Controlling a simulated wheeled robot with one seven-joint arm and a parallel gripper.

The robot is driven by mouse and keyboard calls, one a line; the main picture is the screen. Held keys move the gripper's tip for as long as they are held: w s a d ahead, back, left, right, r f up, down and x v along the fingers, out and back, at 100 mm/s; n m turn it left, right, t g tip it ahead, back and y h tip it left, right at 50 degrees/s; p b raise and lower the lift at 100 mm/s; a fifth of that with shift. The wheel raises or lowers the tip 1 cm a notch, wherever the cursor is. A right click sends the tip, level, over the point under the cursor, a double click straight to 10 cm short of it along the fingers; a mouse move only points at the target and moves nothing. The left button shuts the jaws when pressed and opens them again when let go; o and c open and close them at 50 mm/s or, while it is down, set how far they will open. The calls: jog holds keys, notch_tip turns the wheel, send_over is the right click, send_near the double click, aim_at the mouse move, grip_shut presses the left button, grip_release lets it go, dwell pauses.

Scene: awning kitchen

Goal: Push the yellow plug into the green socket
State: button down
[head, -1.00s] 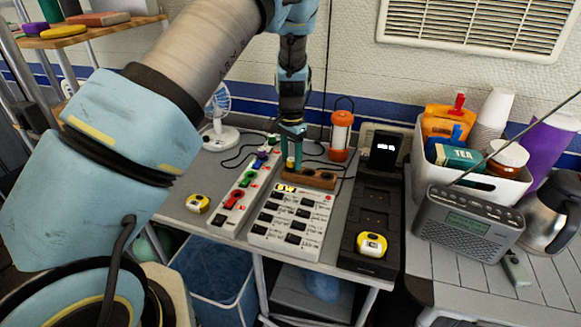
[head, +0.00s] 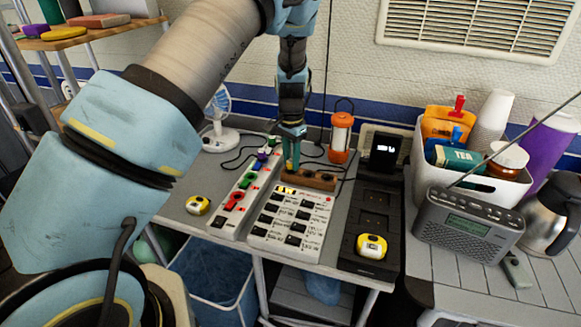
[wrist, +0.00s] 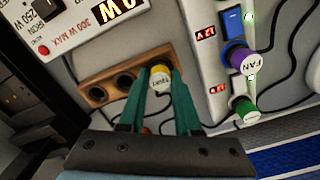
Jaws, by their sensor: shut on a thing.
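The yellow plug (wrist: 160,78), with a white lettered top, sits at the right end of a wooden block (wrist: 97,94). The block also shows in the head view (head: 318,180). My gripper (wrist: 159,88) is shut on the plug, with one green finger on each side. In the head view my gripper (head: 291,163) points down and hides most of the plug. Whether the plug's lower end is still inside the block cannot be told. The green socket (head: 246,181) is on the white power strip (head: 222,222), left of my gripper, and looks empty.
A purple plug (wrist: 244,60) and a green plug (wrist: 245,110) stand in the strip's far end. A white meter box (head: 290,225) lies in front of the wooden block. An orange lantern (head: 341,135) and a fan (head: 218,115) stand behind, with loose black cables between.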

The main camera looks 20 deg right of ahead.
aim_at(291, 161)
jog(key=shift+r, duration=0.15)
jog(key=shift+r+p, duration=1.1)
jog(key=shift+r, duration=0.55)
jog(key=shift+r+p, duration=0.4)
jog(key=shift+r, duration=0.15)
notch_tip(291, 161, up, 3)
jog(key=shift+p, duration=0.95)
jog(key=a+f+b, duration=0.1)
jog(key=a, duration=0.3)
jog(key=w+a+f+b, duration=0.1)
jog(key=a+b, duration=0.1)
jog(key=a, duration=0.2)
jog(key=a+f+b, duration=0.2)
jog(key=a, duration=0.2)
jog(key=shift+w, duration=0.4)
jog(key=shift+f+b, duration=1.2)
jog(key=shift+f, duration=0.4)
